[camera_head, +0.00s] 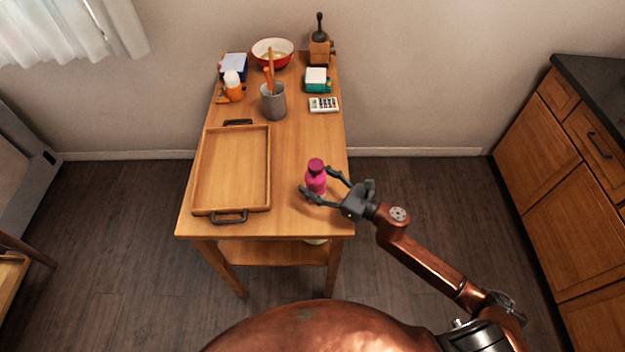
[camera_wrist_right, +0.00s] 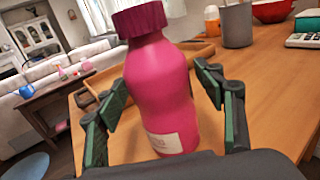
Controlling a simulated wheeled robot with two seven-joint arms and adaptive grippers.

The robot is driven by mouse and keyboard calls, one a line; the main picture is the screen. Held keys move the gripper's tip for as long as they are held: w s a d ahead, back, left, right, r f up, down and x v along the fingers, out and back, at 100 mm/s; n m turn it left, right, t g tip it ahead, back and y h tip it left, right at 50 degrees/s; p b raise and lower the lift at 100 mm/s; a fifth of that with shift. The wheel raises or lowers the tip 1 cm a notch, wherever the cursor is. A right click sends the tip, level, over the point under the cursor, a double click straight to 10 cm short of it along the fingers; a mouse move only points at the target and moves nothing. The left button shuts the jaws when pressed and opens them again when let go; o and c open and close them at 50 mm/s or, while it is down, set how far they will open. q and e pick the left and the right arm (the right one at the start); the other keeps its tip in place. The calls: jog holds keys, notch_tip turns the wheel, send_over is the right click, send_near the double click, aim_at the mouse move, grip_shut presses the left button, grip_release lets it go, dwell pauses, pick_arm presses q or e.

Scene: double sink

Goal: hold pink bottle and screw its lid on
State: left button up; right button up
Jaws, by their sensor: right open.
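The pink bottle (camera_head: 316,180) stands upright near the right edge of the wooden table, with its dark magenta lid (camera_head: 316,164) on top. In the right wrist view the bottle (camera_wrist_right: 162,90) fills the middle and the lid (camera_wrist_right: 139,19) sits on its neck; I cannot tell how tight it is. My right gripper (camera_head: 319,185) is open, with one finger on each side of the bottle. In the right wrist view gaps show between the fingers (camera_wrist_right: 160,105) and the bottle. My left gripper is not in view.
A wooden tray (camera_head: 198,180) with dark handles lies left of the bottle. Behind are a grey utensil cup (camera_head: 273,103), a red bowl (camera_head: 288,62), a grinder (camera_head: 319,50), a teal-and-white box (camera_head: 317,81) and a calculator-like object (camera_head: 324,105). Bare tabletop (camera_head: 295,145) lies behind the bottle.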

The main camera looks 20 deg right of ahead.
jog(key=shift+r, duration=0.15)
jog(key=v, duration=1.1)
jog(key=shift+s+d, duration=0.35)
jog(key=shift+s, duration=0.05)
